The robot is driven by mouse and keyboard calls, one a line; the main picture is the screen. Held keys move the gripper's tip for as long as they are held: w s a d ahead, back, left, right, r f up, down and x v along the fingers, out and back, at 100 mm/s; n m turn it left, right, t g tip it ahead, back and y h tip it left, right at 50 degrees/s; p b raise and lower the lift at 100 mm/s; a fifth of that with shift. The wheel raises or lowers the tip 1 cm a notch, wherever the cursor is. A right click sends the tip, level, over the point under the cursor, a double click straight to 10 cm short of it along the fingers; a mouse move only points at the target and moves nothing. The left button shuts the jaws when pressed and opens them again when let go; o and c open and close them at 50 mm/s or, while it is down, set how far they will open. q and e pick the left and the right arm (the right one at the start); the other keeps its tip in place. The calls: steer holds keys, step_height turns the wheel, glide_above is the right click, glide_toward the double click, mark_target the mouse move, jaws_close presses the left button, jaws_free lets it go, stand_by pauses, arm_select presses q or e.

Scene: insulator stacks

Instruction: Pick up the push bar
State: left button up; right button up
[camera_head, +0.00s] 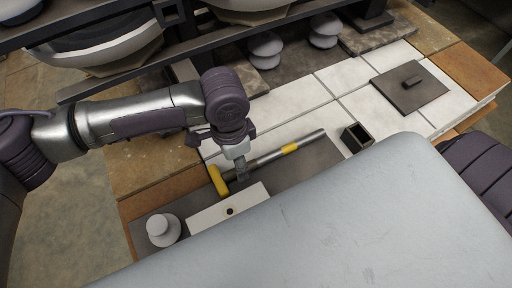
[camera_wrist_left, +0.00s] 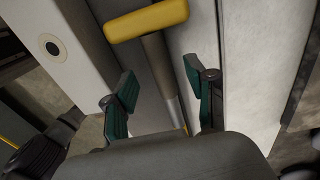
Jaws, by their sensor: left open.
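The push bar (camera_head: 268,158) is a grey metal bar with a yellow crosspiece at its left end and a yellow band further right. It lies on a dark mat on the bench. My left gripper (camera_head: 241,172) is over the bar near the yellow crosspiece, pointing down. In the left wrist view my left gripper (camera_wrist_left: 163,90) is open, with one green-padded finger on each side of the bar (camera_wrist_left: 157,68). The yellow crosspiece shows beyond the fingertips. I cannot tell whether the fingers touch the bar. My right gripper is not in view.
A white block with a hole (camera_head: 208,215) lies close to the bar. A pale knobbed piece (camera_head: 163,229) stands at the bench's left end. A small open dark box (camera_head: 356,138) is beyond the bar's right end. A flat plate with a handle (camera_head: 409,87) lies further right. Grey insulators (camera_head: 265,48) stand behind.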

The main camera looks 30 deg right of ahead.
arm_select(q)
step_height(320, 180, down, 3)
steer(key=shift+s+f, duration=0.15)
steer(key=shift+c, duration=0.3)
jaws_close()
steer(key=shift+d, duration=0.1)
